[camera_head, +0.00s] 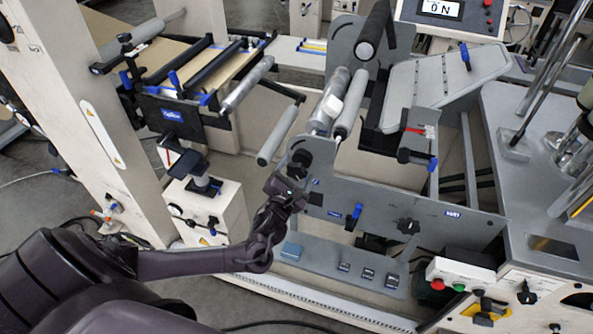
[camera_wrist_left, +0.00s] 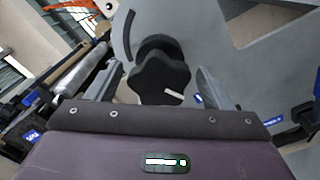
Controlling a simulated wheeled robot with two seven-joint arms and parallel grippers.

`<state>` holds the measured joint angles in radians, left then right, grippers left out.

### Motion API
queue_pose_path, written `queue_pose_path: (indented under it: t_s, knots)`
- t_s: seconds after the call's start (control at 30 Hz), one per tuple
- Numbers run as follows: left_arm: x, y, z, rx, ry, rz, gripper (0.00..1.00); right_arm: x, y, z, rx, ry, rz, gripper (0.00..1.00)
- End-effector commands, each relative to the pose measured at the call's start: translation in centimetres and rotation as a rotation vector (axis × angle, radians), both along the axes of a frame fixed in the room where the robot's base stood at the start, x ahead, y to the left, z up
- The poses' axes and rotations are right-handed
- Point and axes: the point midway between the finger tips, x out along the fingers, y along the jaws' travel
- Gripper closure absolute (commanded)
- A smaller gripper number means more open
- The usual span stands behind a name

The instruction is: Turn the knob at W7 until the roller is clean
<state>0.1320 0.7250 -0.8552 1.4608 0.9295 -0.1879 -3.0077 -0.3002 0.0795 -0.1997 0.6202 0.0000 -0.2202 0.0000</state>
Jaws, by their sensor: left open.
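A black lobed knob (camera_wrist_left: 160,78) with a white mark sits on the grey side plate, between my left gripper's fingers in the left wrist view. The knob (camera_head: 301,155) also shows in the head view, just past my left gripper (camera_head: 289,176). The gripper is open, one finger on each side of the knob; I cannot tell whether either touches it. No W7 label is readable. My right gripper is not in view.
A second black knob (camera_head: 408,226) and a blue lever (camera_head: 354,216) are on the grey front plate (camera_head: 460,222). A control box with buttons (camera_head: 460,273) stands at the lower right. A display (camera_head: 445,10) reads ON. A free roller (camera_head: 278,136) juts out left of the knob.

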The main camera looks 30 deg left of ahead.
Motion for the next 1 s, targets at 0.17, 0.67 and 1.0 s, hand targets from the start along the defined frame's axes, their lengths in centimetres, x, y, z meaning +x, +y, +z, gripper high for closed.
queue_pose_path:
  t_s: [0.17, 0.67, 1.0]
  knots:
    - [-2.1, -0.6, 0.4, -0.001, 0.005, -0.001, 0.25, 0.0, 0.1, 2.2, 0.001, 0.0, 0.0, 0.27]
    - [-6.5, -1.6, 0.1, 0.0, 0.001, 0.0, 0.25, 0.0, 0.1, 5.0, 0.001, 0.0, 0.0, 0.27]
    - [-6.5, -1.6, 0.0, 0.0, 0.001, -0.001, 0.25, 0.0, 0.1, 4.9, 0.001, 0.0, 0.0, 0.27]
